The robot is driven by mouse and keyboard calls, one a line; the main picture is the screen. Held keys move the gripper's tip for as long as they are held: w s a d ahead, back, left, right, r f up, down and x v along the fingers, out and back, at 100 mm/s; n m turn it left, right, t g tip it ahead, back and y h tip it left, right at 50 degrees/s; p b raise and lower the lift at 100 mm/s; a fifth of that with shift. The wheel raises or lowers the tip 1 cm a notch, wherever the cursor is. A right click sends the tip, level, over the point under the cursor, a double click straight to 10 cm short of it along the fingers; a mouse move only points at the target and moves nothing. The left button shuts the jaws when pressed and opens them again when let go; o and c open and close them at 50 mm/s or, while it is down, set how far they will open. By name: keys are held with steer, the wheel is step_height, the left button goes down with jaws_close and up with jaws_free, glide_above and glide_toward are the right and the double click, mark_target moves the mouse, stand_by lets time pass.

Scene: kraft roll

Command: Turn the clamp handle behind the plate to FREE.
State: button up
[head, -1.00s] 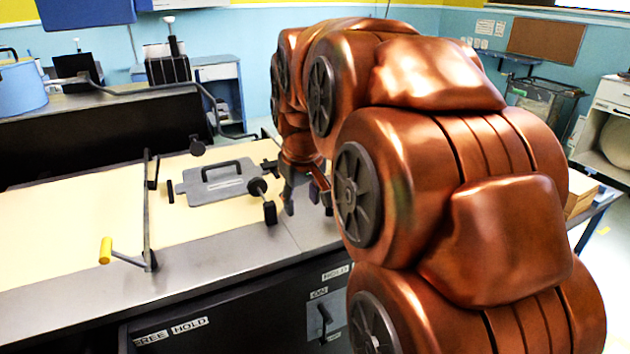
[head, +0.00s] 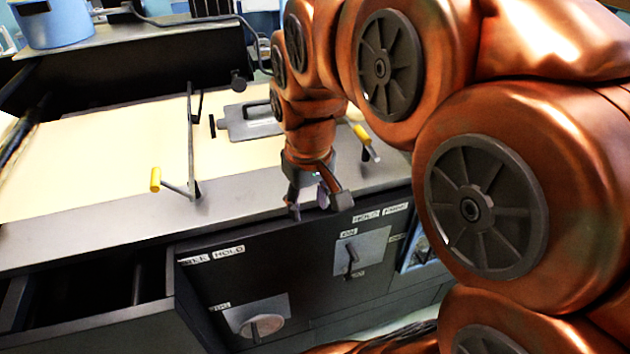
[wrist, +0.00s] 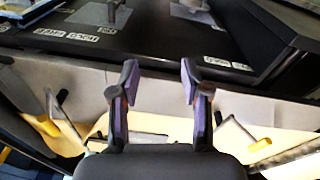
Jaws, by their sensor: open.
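Two cranked clamp handles with yellow grips stand along the bench's front strip. The left handle (head: 155,180) is clear of my arm; the right handle (head: 360,134) shows just right of my wrist. In the wrist view, seen inverted, the right one is at the left (wrist: 45,125) and the other at the right (wrist: 258,147). A grey plate (head: 237,122) lies on the cream top behind my wrist, partly hidden. FREE and HOLD labels (head: 212,255) are on the front panel. My gripper (head: 318,203) is open and empty at the bench's front edge, apart from both handles.
The front panel carries a lever plate (head: 362,252) marked ON and a plate with a round knob (head: 262,326). An open drawer (head: 100,320) juts out at lower left. A blue pot (head: 55,22) stands at the back left. The cream top (head: 90,170) has free room.

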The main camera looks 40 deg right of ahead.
mark_target(366, 136)
steer(key=shift+s+a, duration=0.2)
steer(key=shift+a, duration=0.05)
